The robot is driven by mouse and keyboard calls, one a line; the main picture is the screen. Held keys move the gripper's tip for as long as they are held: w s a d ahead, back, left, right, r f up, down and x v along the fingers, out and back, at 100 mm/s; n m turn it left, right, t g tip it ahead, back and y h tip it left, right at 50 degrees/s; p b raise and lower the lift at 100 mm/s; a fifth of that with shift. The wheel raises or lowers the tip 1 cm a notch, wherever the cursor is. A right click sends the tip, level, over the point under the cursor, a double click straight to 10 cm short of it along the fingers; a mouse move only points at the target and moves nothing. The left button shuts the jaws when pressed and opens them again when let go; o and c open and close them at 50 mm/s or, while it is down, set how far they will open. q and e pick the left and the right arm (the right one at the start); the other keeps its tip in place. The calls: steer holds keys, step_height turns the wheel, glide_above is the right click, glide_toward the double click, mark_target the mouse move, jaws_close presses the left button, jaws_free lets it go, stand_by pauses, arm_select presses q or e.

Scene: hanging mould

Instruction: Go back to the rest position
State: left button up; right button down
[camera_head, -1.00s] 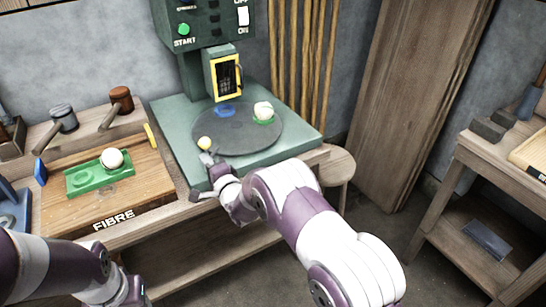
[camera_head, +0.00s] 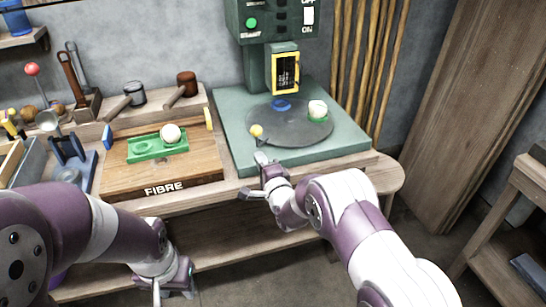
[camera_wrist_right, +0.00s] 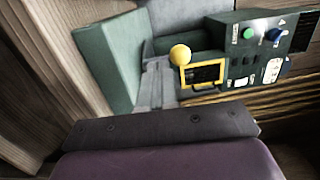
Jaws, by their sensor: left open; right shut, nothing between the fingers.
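My right gripper (camera_head: 261,158) is shut and empty at the front edge of the green machine base (camera_head: 352,140). It sits just in front of a yellow ball knob (camera_head: 256,130), with a small gap between them. In the right wrist view the knob (camera_wrist_right: 180,54) shows beyond the grey fingers (camera_wrist_right: 155,88). My left gripper (camera_head: 174,284) is low at the front, below the bench edge, open and holding nothing visible. Its fingertips are hard to make out.
The bench holds a FIBRE board (camera_head: 205,170) with a green mould (camera_head: 143,148) and a pale ball (camera_head: 170,133). Another pale ball (camera_head: 317,108) is on the machine's round plate (camera_head: 290,135). Mallets (camera_head: 183,86) lie behind. A second table (camera_head: 520,205) stands at right.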

steer(key=s+a, duration=0.3)
steer(key=s, duration=0.4)
steer(key=s+d+f+n+g+h, duration=0.3)
steer(key=s+f+n+g, duration=0.3)
steer(key=f+n+g, duration=0.45)
steer(key=s+d+n+g+h, duration=0.3)
steer(key=s+d, duration=0.6)
steer(key=s, duration=0.2)
steer(key=s+d+r+n+g, duration=0.1)
steer(key=s+d+r+g, duration=0.1)
steer(key=s+d+r, duration=0.3)
steer(key=s+d+r+n+g, duration=0.1)
steer(key=s+d+r, duration=0.15)
steer(key=s, duration=0.45)
arm_select(q)
step_height(320, 180, up, 21)
steer(key=w+p, duration=0.1)
steer(key=p, duration=2)
steer(key=shift+a, duration=0.4)
arm_select(e)
step_height(320, 180, up, 22)
steer(key=w+d+m, duration=0.1)
steer(key=d, duration=0.1)
steer(key=shift+d+t+h, duration=0.3)
steer(key=shift+d+t, duration=0.05)
steer(key=shift+t, duration=0.1)
